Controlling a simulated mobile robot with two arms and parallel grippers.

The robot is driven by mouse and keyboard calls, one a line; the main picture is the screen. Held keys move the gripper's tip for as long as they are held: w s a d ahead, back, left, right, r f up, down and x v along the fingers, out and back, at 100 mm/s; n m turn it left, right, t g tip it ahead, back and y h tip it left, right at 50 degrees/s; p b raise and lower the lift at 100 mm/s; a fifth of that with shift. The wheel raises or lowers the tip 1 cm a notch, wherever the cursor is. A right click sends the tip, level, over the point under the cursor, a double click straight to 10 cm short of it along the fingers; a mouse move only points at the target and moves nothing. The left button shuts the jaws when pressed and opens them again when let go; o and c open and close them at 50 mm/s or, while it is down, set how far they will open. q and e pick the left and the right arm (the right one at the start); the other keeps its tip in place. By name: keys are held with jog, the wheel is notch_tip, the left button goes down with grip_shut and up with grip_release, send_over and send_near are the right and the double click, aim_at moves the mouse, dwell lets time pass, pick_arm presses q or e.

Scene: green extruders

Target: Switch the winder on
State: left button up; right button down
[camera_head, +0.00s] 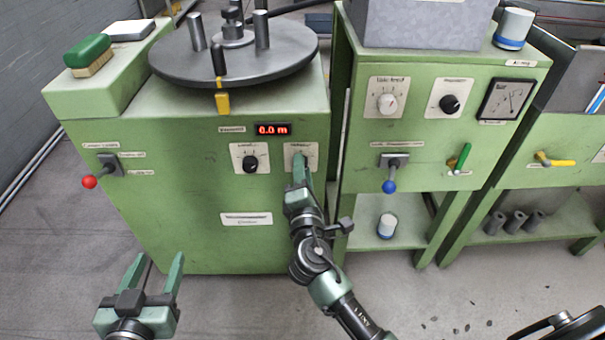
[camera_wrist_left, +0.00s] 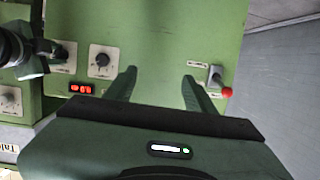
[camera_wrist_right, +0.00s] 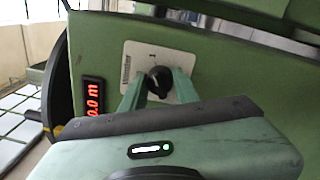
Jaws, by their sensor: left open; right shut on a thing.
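The winder is a green cabinet (camera_head: 190,225) with a dark round plate (camera_head: 240,55) on top. Its red display (camera_head: 271,129) reads 0.0 m. My right gripper (camera_head: 300,168) reaches the small white plate right of the display. In the right wrist view its fingers are closed on the black knob (camera_wrist_right: 158,80) there; in the head view the fingers hide that knob. Another black knob (camera_head: 250,162) sits to the left of it. A lever with a red ball (camera_head: 89,182) is on the cabinet's left. My left gripper (camera_head: 158,262) is open and empty, low in front of the cabinet.
A green station to the right has knobs, a gauge (camera_head: 505,100) and a blue-ball lever (camera_head: 389,186). A green-backed brush (camera_head: 88,54) lies on the winder's left ledge.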

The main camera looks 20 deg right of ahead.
pick_arm(q)
jog(key=shift+w+d+r+t, duration=0.2)
jog(key=shift+r+t, duration=0.15)
jog(key=shift+r, duration=0.25)
jog(key=shift+w+d+r+t, duration=0.15)
jog(key=shift+r+t, duration=0.2)
jog(key=shift+r, duration=0.2)
pick_arm(e)
jog(key=shift+m, duration=0.3)
pick_arm(q)
jog(key=shift+a, duration=0.1)
pick_arm(e)
jog(key=c, duration=1.1)
grip_release()
jog(key=shift+o, duration=0.2)
jog(key=shift+s, duration=0.1)
pick_arm(q)
jog(key=shift+s+a+f+g, duration=0.15)
jog(key=shift+f+g, duration=0.25)
jog(key=shift+f, duration=0.25)
pick_arm(e)
jog(key=v, duration=0.7)
jog(key=shift+s, duration=0.3)
jog(key=shift+a, duration=0.1)
